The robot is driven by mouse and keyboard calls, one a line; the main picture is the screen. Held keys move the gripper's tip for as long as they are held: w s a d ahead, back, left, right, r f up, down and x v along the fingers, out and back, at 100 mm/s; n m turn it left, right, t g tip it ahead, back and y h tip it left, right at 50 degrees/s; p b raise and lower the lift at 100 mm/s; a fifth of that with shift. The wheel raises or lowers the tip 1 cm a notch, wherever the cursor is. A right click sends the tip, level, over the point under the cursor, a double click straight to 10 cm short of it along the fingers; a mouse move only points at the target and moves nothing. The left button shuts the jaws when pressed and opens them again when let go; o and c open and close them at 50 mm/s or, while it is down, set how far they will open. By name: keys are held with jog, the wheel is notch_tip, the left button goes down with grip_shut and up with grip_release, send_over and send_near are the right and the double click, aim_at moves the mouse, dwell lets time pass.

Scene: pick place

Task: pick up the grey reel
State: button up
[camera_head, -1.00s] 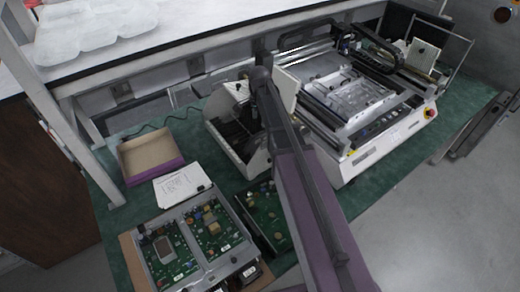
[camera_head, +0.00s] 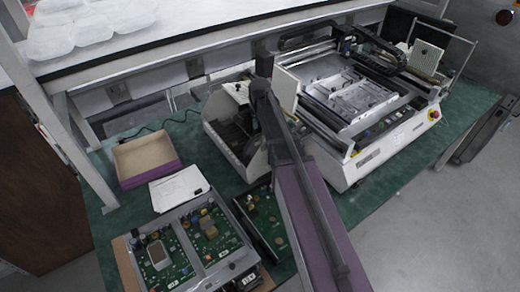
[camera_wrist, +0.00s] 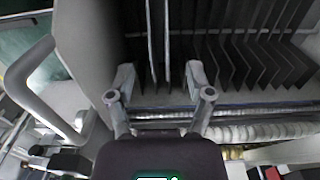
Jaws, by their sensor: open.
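A white rack (camera_head: 222,103) with dark slots stands on the green bench, partly hidden behind my arm in the head view. In the wrist view, several thin dark reels or dividers (camera_wrist: 235,55) stand on edge inside it. A thin light grey edge (camera_wrist: 151,45), which looks like the grey reel seen edge-on, stands among them, ahead of the gap between my fingers. My gripper (camera_wrist: 160,76) is open, with one finger on each side of that edge and nothing visibly held. Whether the fingers overlap the reel in depth I cannot tell. The fingertips are hidden in the head view.
A large white machine (camera_head: 366,160) stands right of the rack. A cardboard-coloured box (camera_head: 147,155), a white sheet (camera_head: 180,187) and circuit boards (camera_head: 210,232) lie to the left and front. A raised shelf (camera_head: 160,55) runs behind. A grey handle (camera_wrist: 35,75) is at left in the wrist view.

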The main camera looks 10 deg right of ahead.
aim_at(260, 139)
jog(key=shift+f, duration=0.15)
jog(key=shift+f+b, duration=2.45)
jog(key=shift+b, duration=0.15)
grip_shut()
